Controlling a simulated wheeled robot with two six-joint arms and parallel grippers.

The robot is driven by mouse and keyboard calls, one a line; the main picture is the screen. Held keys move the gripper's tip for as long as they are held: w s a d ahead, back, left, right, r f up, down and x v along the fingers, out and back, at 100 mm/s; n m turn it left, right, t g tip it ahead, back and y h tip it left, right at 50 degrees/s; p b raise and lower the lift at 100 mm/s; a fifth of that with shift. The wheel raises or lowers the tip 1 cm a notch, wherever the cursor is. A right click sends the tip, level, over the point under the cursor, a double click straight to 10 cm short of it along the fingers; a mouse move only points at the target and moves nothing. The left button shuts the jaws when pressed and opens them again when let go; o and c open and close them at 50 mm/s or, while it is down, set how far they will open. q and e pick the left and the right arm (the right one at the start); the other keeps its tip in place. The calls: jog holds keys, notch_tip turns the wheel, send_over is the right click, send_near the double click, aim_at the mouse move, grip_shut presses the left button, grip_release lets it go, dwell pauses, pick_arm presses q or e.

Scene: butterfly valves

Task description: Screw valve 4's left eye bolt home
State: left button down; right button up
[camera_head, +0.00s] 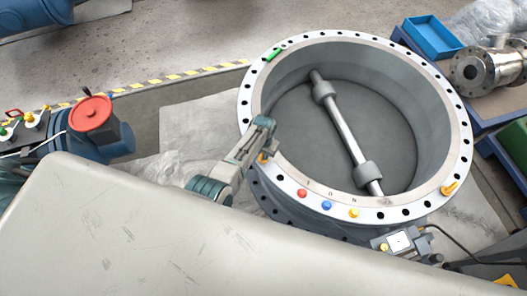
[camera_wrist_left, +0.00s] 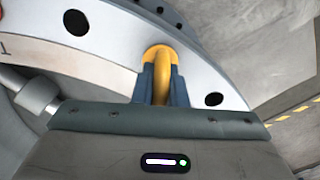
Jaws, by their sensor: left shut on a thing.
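A large grey butterfly valve has a pale flange ring (camera_head: 262,98) with bolt holes all round. The left eye bolt (camera_head: 263,158), yellow, stands at the ring's left front. My left gripper (camera_head: 264,152) reaches it from the front left. In the left wrist view the yellow eye bolt (camera_wrist_left: 160,54) stands between the two dark fingers of my left gripper (camera_wrist_left: 161,86), which are shut on its eye. Its shank and seat are hidden, so I cannot tell how deep it sits. Another yellow eye bolt (camera_head: 450,188) stands at the ring's right. My right gripper is not in view.
Red (camera_head: 302,193), blue (camera_head: 326,205) and yellow (camera_head: 354,212) buttons or caps sit on the front rim. A shaft (camera_head: 346,132) crosses the bore. A blue machine with a red cap (camera_head: 90,112) stands left; a blue tray (camera_head: 432,38) and steel flanged fitting (camera_head: 472,72) lie right.

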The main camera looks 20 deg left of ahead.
pick_arm(q)
jog(key=m+p, duration=0.1)
jog(key=m, duration=0.4)
jog(key=shift+m, duration=0.3)
jog(key=m+p, duration=0.1)
jog(key=m, duration=0.4)
jog(key=shift+p, duration=0.3)
jog(key=m+p, duration=0.1)
jog(key=m, duration=0.5)
jog(key=shift+m, duration=0.4)
jog(key=m, duration=0.5)
jog(key=shift+m, duration=0.4)
jog(key=c, duration=1.5)
grip_release()
jog(key=shift+o, duration=0.2)
jog(key=shift+r+p, duration=0.1)
jog(key=shift+p, duration=0.2)
